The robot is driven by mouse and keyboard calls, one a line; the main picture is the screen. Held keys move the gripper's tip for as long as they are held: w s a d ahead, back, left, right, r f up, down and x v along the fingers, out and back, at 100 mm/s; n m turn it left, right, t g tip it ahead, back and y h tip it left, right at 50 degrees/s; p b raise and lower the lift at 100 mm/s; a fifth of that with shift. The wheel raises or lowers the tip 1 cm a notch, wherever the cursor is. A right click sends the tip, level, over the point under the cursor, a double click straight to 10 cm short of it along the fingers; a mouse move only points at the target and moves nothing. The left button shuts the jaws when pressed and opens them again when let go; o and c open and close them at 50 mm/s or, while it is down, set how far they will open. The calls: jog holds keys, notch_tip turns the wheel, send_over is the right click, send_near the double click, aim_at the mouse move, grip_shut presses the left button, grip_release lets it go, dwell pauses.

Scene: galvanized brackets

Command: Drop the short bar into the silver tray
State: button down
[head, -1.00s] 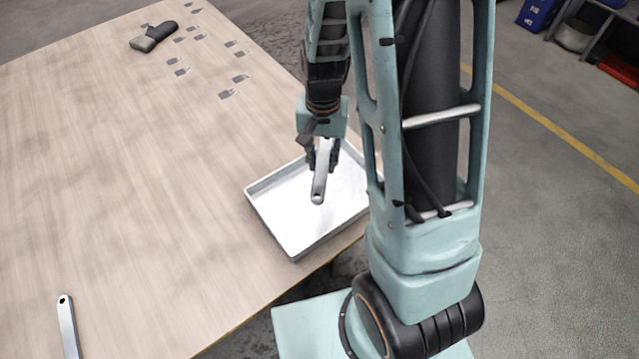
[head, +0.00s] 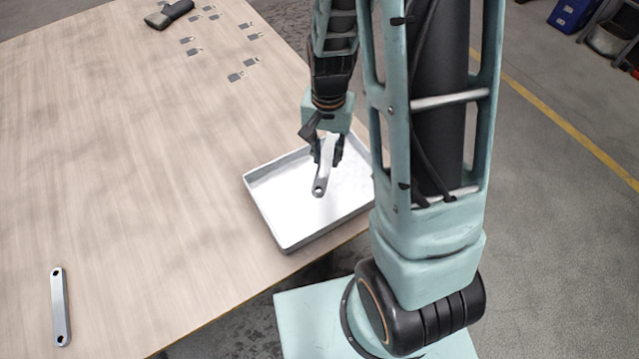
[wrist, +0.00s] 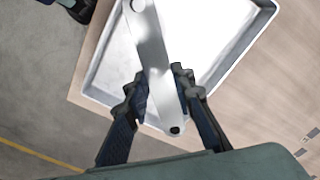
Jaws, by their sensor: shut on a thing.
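My gripper (head: 327,155) is shut on the short bar (head: 324,176), a flat silver bar with a hole near its end. The bar slants down from the fingers, above the silver tray (head: 266,216), a shallow rectangular tray near the table's edge. In the wrist view, the bar (wrist: 153,52) lies between the two dark fingers (wrist: 160,88), with the empty floor of the tray (wrist: 100,75) behind it. The fingers hide part of the bar's edges. A gap between bar and tray floor seems to show, but its height is hard to tell.
A second silver bar (head: 60,306) lies on the wooden table (head: 150,170) at the lower left. Several small grey flat pieces (head: 237,76) and a dark object (head: 169,14) lie at the far side. The table between is clear.

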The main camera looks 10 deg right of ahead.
aim_at(327, 159)
notch_tip(327, 159, down, 4)
jog(key=shift+r+b, duration=0.25)
jog(key=shift+b, duration=0.8)
jog(key=c, duration=1.6)
grip_release()
jog(key=shift+r, duration=0.1)
notch_tip(327, 159, up, 12)
jog(key=shift+f, duration=0.1)
